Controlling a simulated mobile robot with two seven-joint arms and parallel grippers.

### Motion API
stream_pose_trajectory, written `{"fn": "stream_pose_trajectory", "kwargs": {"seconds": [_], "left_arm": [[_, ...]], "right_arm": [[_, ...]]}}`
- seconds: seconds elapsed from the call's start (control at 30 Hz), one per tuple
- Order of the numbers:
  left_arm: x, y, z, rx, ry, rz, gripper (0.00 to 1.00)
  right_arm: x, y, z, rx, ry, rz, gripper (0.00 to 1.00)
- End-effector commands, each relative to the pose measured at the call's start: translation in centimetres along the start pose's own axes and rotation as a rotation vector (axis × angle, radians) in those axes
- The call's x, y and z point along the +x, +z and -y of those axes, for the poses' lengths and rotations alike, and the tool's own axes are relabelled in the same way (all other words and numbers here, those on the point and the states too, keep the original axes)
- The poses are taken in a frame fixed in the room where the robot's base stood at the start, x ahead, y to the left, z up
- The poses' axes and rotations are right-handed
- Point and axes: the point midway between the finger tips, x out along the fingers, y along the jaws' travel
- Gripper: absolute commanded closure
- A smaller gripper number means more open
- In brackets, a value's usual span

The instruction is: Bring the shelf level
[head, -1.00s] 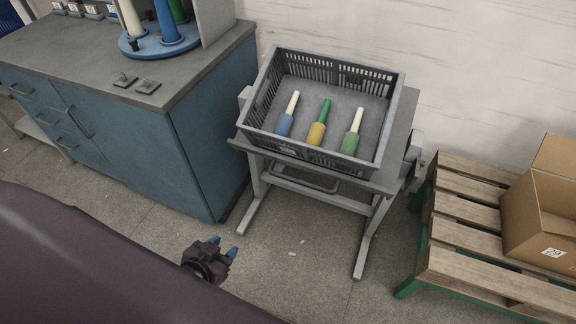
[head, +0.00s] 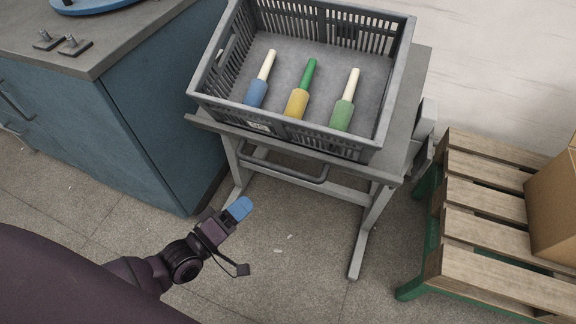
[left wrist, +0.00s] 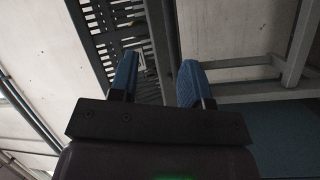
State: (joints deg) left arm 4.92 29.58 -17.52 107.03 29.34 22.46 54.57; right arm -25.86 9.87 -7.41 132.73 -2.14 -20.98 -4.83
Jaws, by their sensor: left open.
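The grey shelf (head: 408,118) is the top of a metal stand. It appears to slope down towards its front edge, though the exact angle is hard to judge. A slatted grey crate (head: 330,143) sits on it. A bar handle (head: 284,170) hangs under the shelf's front edge. My left gripper (head: 238,208) is open and empty, in front of and below the handle, apart from it. In the left wrist view its blue fingers (left wrist: 157,78) stand apart, with the slatted crate (left wrist: 108,25) and grey frame bars beyond. My right gripper is not in view.
A blue cabinet (head: 130,125) stands close on the left. A wooden pallet (head: 475,225) with a cardboard box (head: 555,215) is on the right. Floor before the stand is clear.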

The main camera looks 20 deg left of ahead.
Motion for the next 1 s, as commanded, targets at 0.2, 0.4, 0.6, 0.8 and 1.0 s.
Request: {"fn": "stream_pose_trajectory", "kwargs": {"seconds": [0.2, 0.4, 0.6, 0.8, 1.0], "left_arm": [[2.0, 0.0, 3.7, -0.263, 0.095, -0.027, 0.56], [3.2, -0.7, 3.5, -0.325, 0.135, -0.040, 0.56], [5.6, -0.9, 3.1, -0.323, 0.139, -0.041, 0.56], [9.0, -1.1, 2.7, -0.323, 0.136, -0.040, 0.56], [11.8, -1.2, 2.4, -0.322, 0.134, -0.040, 0.56]], "right_arm": [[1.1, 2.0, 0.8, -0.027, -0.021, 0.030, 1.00], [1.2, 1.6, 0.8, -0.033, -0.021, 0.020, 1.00], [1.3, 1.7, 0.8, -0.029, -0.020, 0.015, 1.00], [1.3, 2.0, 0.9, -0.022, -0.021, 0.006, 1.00], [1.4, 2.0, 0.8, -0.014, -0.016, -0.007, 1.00]]}}
